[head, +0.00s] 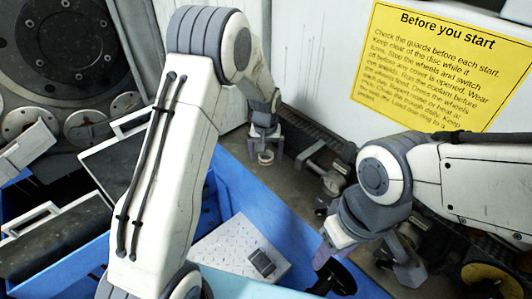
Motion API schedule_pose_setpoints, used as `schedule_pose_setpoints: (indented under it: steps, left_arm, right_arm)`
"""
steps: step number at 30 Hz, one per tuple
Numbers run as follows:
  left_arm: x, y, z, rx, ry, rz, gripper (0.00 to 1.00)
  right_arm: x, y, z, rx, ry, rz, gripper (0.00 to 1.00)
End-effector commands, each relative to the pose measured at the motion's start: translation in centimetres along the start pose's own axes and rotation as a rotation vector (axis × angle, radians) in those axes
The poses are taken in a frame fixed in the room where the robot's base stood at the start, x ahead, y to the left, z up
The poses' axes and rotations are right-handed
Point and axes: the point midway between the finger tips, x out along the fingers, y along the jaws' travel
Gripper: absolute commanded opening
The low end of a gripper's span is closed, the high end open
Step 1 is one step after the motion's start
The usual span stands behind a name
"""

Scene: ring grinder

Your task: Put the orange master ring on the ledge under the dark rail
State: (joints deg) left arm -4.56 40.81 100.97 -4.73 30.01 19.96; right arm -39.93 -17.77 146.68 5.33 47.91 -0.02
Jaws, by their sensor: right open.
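A dark rail (312,128) runs along the foot of the wall, right of my left gripper. The ledge under the rail cannot be made out clearly. My right gripper (373,258) is open, fingers pointing down, with no object visible between them, at the lower right.
Metal machine parts (325,172) stand by the rail. A black round part (338,277) lies near my right gripper. A yellow notice (440,65) hangs on the wall.

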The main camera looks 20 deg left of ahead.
Motion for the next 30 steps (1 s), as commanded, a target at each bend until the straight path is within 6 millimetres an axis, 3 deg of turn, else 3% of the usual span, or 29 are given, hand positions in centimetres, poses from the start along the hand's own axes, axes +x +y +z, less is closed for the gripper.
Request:
schedule_pose_setpoints:
  steps: [11,14,24,30]
  left_arm:
    - [-0.5,0.0,-0.1,0.0,0.002,0.001,0.94]
    - [-1.8,0.1,-0.1,0.0,0.004,0.001,0.94]
    - [-8.9,0.0,-0.1,0.0,0.004,0.001,0.94]
    - [-11.5,0.1,-0.1,0.0,0.003,0.001,0.94]
  right_arm:
    - [0.0,0.0,0.0,0.0,0.0,0.0,0.5]
    - [0.2,0.0,0.0,0.0,0.0,0.0,0.5]
    - [0.9,0.1,0.1,0.0,0.0,0.0,0.5]
    - [1.1,0.1,0.1,0.0,0.0,0.0,0.5]
